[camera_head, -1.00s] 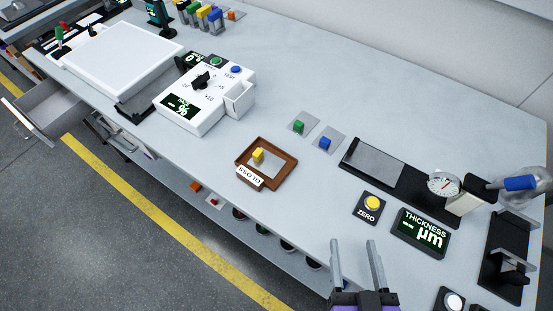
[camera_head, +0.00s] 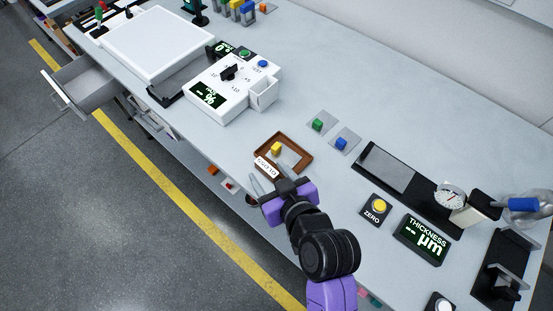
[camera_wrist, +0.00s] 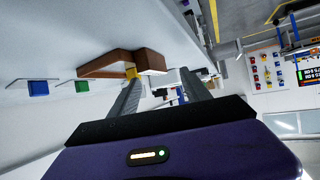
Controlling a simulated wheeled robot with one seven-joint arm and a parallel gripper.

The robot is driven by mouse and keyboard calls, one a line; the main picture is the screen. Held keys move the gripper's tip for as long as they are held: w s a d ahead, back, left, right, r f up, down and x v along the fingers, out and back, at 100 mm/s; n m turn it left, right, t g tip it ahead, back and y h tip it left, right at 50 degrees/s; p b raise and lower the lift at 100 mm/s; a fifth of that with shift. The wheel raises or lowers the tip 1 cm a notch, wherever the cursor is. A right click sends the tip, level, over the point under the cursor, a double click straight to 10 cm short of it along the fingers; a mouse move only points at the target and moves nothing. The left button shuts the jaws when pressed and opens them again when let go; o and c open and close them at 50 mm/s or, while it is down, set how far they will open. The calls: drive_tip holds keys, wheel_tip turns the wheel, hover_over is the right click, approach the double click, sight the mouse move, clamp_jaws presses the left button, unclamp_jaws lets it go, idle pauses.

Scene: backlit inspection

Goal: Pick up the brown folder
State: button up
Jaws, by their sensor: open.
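I cannot make out a brown folder as such in either view. The brown thing that shows is a shallow wooden tray (camera_head: 299,143) with a white label on its front, near the table's front edge. A small yellow block (camera_head: 276,148) is in it. My gripper (camera_head: 262,171) is open and empty, close to the front of the tray.
A green block (camera_head: 318,124) and a blue block (camera_head: 341,144) sit on grey plates behind the tray. A thickness gauge (camera_head: 451,197) with a ZERO button (camera_head: 379,207) stands to the right. A white dial box (camera_head: 232,88) is at left. A drawer (camera_head: 85,85) hangs open.

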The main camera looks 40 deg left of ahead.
sight(262, 163)
drive_tip(key=shift+p+x, duration=0.3)
drive_tip(key=shift+x, duration=1.85)
drive_tip(key=shift+w+r, duration=0.15)
drive_tip(key=shift+w, duration=0.05)
clamp_jaws()
